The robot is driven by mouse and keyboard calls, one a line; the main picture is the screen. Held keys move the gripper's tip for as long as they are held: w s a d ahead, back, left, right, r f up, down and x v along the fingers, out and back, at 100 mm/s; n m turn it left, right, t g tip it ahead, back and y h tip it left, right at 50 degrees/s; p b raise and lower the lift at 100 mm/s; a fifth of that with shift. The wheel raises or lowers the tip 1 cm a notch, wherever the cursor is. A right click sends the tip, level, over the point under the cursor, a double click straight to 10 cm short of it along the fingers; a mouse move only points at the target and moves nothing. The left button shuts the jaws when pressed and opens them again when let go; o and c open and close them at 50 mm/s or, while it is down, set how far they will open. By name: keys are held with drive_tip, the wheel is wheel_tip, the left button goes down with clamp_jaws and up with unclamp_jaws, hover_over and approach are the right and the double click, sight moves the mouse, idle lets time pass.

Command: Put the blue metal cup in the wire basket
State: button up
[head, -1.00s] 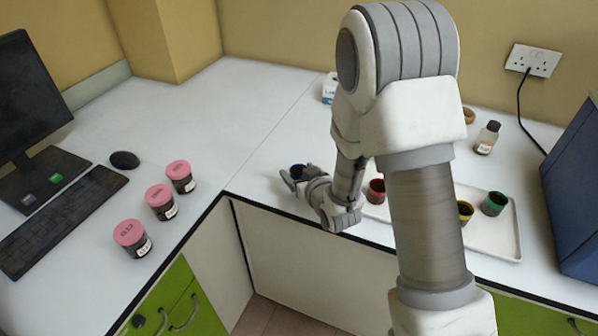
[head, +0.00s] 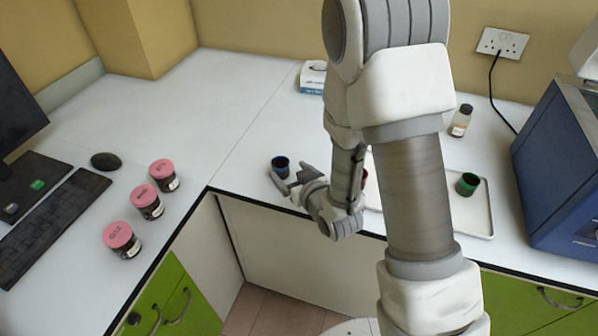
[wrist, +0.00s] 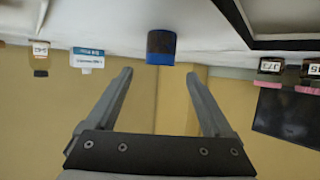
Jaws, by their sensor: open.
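The blue metal cup (head: 281,167) stands upright on the white worktop in the head view, just beyond my fingertips. In the upside-down wrist view, the cup (wrist: 161,47) shows blue at its rim and dark brownish on its side, centred ahead of the fingers. My gripper (head: 289,180) is open and empty, close to the worktop's front edge. In the wrist view my gripper (wrist: 161,72) has its two fingers spread wide, with the cup apart from them. No wire basket shows in either view.
A white tray (head: 483,222) at the right holds a green cup (head: 467,184); my arm hides part of it. Several pink-lidded jars (head: 146,201) stand left. A small bottle (head: 461,121), a white-blue box (head: 313,77) and a blue machine (head: 560,170) stand farther back or right.

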drive_tip(key=shift+p+v, duration=1.85)
drive_tip(key=shift+p, duration=1.6)
drive_tip(key=shift+s+d+r+p, duration=0.3)
drive_tip(key=shift+s+p, duration=0.25)
drive_tip(key=shift+p, duration=0.6)
